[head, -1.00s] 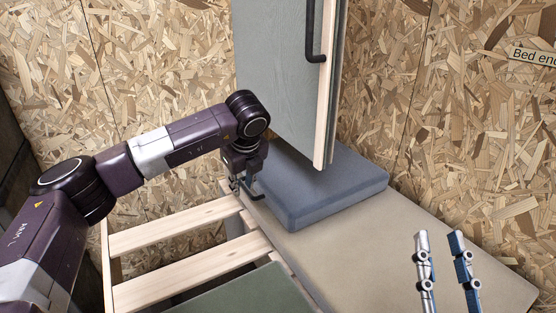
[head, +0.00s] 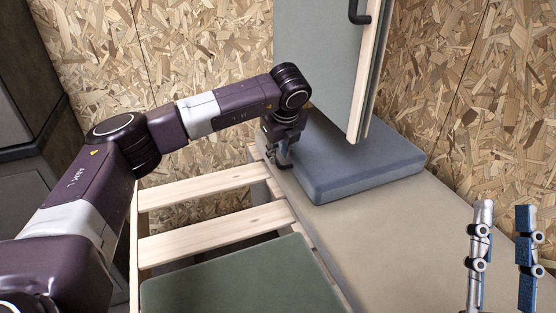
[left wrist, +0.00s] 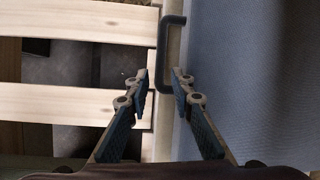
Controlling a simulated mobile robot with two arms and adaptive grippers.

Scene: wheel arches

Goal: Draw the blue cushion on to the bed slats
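The blue cushion (head: 365,170) lies flat on a beige surface, to the right of the bed slats (head: 200,240). It fills the right of the left wrist view (left wrist: 260,70). A dark bar handle (left wrist: 170,50) shows at the cushion's left edge. My left gripper (head: 283,160) is at that edge; its fingers (left wrist: 162,78) are apart, with the lower end of the handle between their tips in the picture. I cannot tell whether they touch it. My right gripper (head: 503,215) is open and empty at the lower right, away from the cushion.
A grey-green panel with pale wooden edging (head: 335,60) hangs over the cushion's back. A green pad (head: 240,280) covers the nearer slats. The beige surface (head: 400,240) is bare in front of the cushion. Chipboard walls stand behind; dark cabinets (head: 20,110) are at the left.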

